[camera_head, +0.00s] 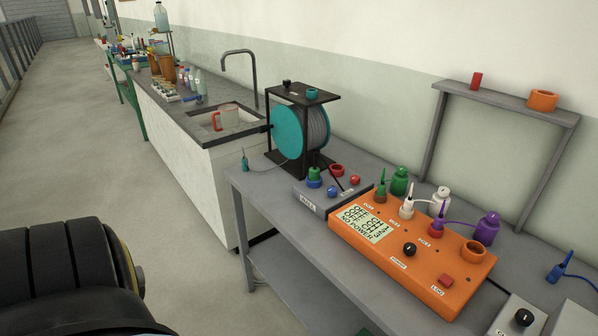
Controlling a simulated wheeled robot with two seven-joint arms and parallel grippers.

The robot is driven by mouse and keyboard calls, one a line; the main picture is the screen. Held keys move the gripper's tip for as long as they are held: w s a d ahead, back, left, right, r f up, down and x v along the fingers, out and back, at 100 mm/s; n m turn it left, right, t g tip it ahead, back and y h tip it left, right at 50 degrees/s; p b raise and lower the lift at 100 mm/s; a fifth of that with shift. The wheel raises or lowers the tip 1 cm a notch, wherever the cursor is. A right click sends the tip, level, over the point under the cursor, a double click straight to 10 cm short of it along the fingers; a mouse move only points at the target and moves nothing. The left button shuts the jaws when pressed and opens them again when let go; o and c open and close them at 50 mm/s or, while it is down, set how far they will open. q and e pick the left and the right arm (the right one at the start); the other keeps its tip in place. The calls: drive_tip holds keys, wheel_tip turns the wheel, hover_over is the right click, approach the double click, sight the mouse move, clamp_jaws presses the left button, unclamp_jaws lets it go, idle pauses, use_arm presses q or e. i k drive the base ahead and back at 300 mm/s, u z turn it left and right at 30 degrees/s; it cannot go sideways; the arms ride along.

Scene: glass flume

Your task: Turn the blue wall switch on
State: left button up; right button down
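No blue wall switch can be made out on the parts of the wall that show. A small blue item with a cable (565,270) lies at the right edge on the grey bench; it looks like a plug or probe, not a wall switch. Neither gripper is in view. A large black ribbed part at the lower left looks like one of my own arm links and hides some floor.
A grey bench (258,205) carries an orange meter box (455,262), a grey box and a teal cable reel (287,131). A grey frame (500,103) stands behind. A sink counter (225,180) runs further back. The floor (95,150) at left is clear.

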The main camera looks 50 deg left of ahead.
sight(331, 192)
drive_tip(key=u, duration=2)
drive_tip(key=i, duration=0.1)
drive_tip(key=z, duration=0.05)
